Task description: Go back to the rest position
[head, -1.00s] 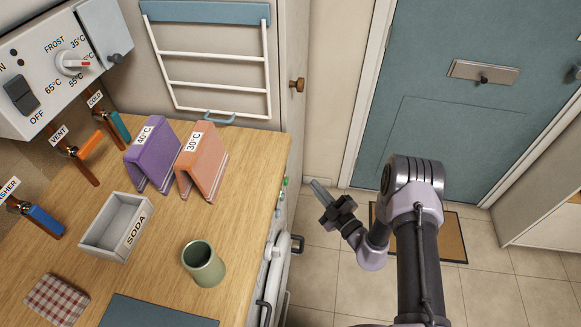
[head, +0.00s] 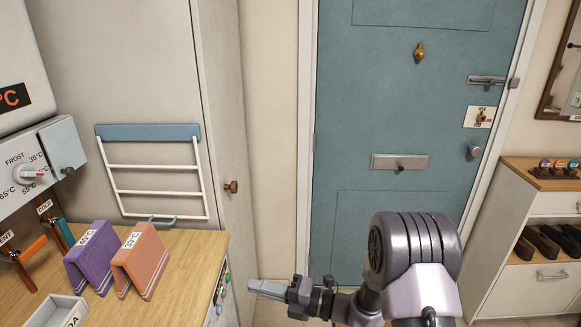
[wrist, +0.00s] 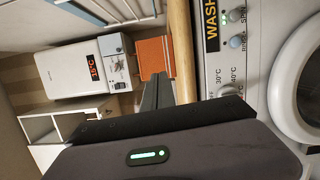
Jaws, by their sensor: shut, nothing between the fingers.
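My gripper (head: 268,288) is shut and empty in the head view. It points left, in the open space to the right of the wooden worktop (head: 190,262), near the appliance front below the worktop edge. In the wrist view the shut fingers (wrist: 158,90) reach up toward the worktop edge (wrist: 182,60) and an orange folded cloth (wrist: 154,56). I cannot tell from the wrist view how far apart they are.
The worktop holds a purple 40°C cloth (head: 90,256), an orange 30°C cloth (head: 140,258) and a soda box (head: 56,309). A washing machine (wrist: 240,75) shows in the wrist view. A blue door (head: 400,120) and a shoe cabinet (head: 530,235) stand beyond my arm.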

